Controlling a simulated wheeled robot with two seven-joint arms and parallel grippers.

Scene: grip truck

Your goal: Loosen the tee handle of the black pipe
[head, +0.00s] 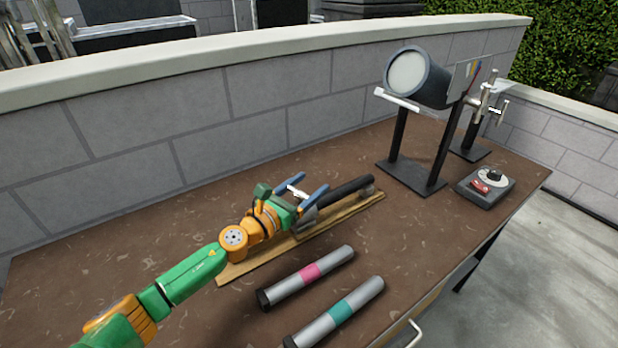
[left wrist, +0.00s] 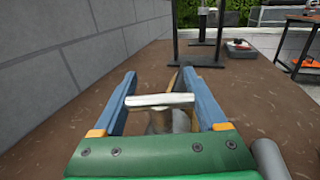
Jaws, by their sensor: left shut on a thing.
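The black pipe (head: 345,189) lies along a wooden board (head: 250,267) on the brown table. A grey metal clamp body (head: 308,217) sits at its near end. The silver tee handle (left wrist: 160,100) lies crosswise between the blue fingers of my left gripper (left wrist: 159,73) in the left wrist view. In the head view, my left gripper (head: 315,181) is over the near end of the pipe, shut on the tee handle (head: 297,191). The gripper and arm hide part of the clamp and board. My right gripper is not in view.
Two grey tubes, one with a pink band (head: 310,273) and one with a teal band (head: 340,315), lie in front of the board. A large lamp (head: 420,78) on a black stand and a control box (head: 486,186) stand at right. A block wall (head: 250,105) runs behind.

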